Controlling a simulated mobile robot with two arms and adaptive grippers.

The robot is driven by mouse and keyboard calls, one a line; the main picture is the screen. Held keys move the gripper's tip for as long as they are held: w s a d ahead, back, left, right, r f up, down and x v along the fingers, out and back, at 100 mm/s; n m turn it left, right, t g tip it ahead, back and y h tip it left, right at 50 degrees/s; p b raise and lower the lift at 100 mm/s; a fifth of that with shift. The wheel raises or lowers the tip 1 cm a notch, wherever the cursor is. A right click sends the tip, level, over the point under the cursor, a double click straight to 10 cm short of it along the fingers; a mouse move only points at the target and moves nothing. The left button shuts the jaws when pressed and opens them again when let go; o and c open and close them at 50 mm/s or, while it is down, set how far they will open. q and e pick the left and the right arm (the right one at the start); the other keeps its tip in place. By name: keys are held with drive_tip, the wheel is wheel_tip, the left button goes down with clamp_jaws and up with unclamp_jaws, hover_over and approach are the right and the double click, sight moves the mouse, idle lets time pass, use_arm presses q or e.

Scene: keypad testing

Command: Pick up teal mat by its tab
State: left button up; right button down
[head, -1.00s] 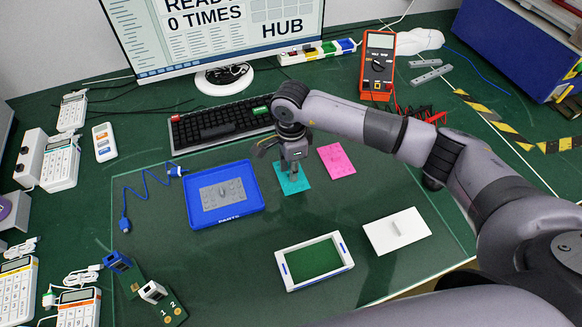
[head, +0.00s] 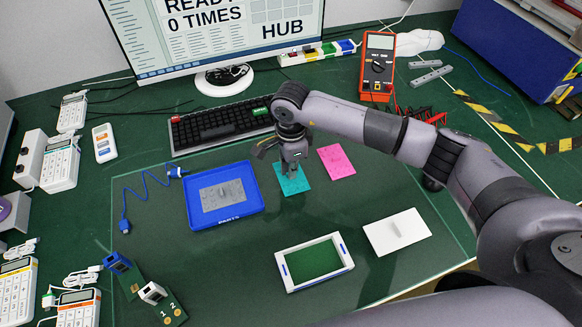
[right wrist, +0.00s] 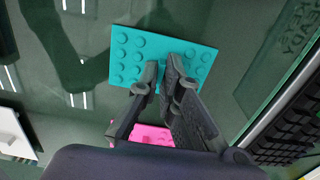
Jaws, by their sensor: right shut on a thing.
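The teal mat (head: 296,178) lies under my right gripper (head: 290,173) near the middle of the table in the head view. In the right wrist view the teal mat (right wrist: 130,52) shows rows of round bumps. There my right gripper (right wrist: 168,80) has its fingertips closed together at the mat's middle, shut on its tab, which the fingers mostly hide. Whether the mat is clear of the table I cannot tell. My left gripper is not in view.
A pink mat (head: 336,161) lies close to the right of the teal one. A blue tray (head: 259,204) holding a grey piece is to the left. A white frame with a green inside (head: 340,246) and a white plate (head: 412,231) lie nearer. A keyboard (head: 205,133) is behind.

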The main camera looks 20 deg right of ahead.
drive_tip(key=shift+r, duration=0.1)
drive_tip(key=shift+r+p, duration=1.4)
drive_tip(key=shift+r, duration=1.05)
